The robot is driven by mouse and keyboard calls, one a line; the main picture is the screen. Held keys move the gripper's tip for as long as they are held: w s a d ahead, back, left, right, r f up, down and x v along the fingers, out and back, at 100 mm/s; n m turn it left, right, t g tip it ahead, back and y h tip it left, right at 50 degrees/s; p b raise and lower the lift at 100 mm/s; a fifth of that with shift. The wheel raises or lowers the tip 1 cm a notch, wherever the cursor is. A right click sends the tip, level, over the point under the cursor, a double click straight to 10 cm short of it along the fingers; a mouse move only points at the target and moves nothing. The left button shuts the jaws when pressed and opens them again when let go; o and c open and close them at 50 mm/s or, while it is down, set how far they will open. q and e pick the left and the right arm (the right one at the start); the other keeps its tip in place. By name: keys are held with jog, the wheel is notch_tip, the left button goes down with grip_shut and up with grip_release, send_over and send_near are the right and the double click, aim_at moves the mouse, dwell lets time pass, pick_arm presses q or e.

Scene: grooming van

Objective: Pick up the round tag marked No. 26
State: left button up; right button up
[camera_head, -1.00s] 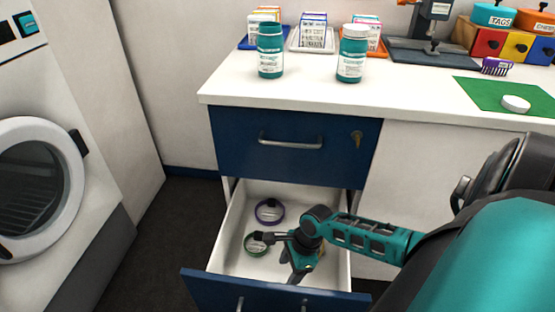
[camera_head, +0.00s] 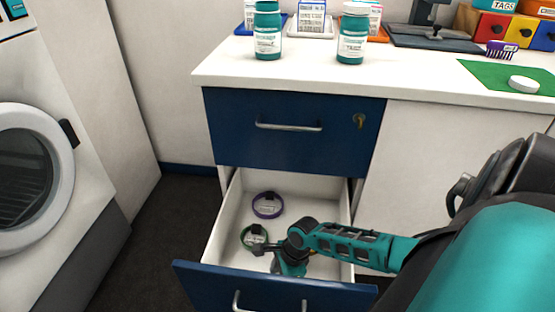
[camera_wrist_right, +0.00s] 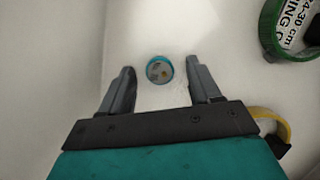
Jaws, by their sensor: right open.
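A small round tag (camera_wrist_right: 159,69) with a teal rim lies flat on the white drawer floor in the right wrist view. Its face is grey-brown with small marks, and I cannot read a number on it. My right gripper (camera_wrist_right: 160,78) is open, with one finger on each side of the tag and a gap on both sides. In the head view my right gripper (camera_head: 275,257) is down inside the open drawer (camera_head: 232,215), and I cannot make out the tag there. My left gripper is not in view.
A green band (camera_wrist_right: 268,35) lies right of the gripper and a yellow band (camera_wrist_right: 285,128) lies close by its right side. A purple band (camera_head: 267,216) lies farther back in the drawer. Drawer walls surround the gripper. Two teal bottles (camera_head: 267,38) (camera_head: 352,42) stand on the counter above.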

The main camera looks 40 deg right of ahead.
jog(key=c, duration=1.1)
jog(key=shift+r, duration=0.15)
